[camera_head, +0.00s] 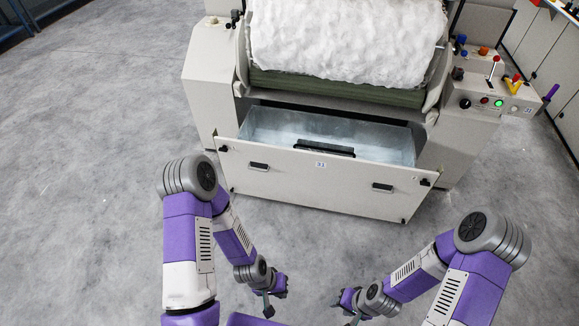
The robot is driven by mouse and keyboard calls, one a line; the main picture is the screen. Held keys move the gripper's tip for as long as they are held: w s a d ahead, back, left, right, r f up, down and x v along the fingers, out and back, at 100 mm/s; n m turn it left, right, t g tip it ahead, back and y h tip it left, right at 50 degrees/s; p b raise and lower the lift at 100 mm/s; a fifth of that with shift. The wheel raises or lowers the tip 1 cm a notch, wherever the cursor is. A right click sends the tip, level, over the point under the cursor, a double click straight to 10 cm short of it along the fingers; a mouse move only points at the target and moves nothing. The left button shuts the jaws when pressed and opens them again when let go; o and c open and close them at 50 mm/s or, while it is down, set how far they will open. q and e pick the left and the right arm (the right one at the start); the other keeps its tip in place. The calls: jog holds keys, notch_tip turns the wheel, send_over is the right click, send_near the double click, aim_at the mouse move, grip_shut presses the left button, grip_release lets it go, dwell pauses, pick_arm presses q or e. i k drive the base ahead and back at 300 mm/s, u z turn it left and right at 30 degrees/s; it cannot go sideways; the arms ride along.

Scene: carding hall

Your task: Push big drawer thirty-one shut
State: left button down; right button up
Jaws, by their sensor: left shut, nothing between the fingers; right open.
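Big drawer thirty-one (335,183) stands pulled out from the lower front of a carding machine. Its pale front panel bears the label 31, two dark recessed handles and dark latches at the upper corners. Its metal bin shows a white layer inside and a dark bar just behind the panel. My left gripper (268,310) is low in the picture, shut and empty, in front of the drawer and apart from it. My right gripper (350,318) is also low, to the right of the left one, open and apart from the drawer. The fingertips of both are small and partly cut by the lower edge.
The carding machine (212,85) carries a thick white fibre layer (345,40) over a green roller (335,88). A control panel (500,100) with buttons and levers juts out at the right. Grey cabinets (550,55) line the far right. The floor (90,150) at left is clear.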

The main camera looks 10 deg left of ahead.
aim_at(382, 182)
jog(key=z, duration=0.6)
jog(key=i, duration=1.85)
jog(key=u, duration=0.75)
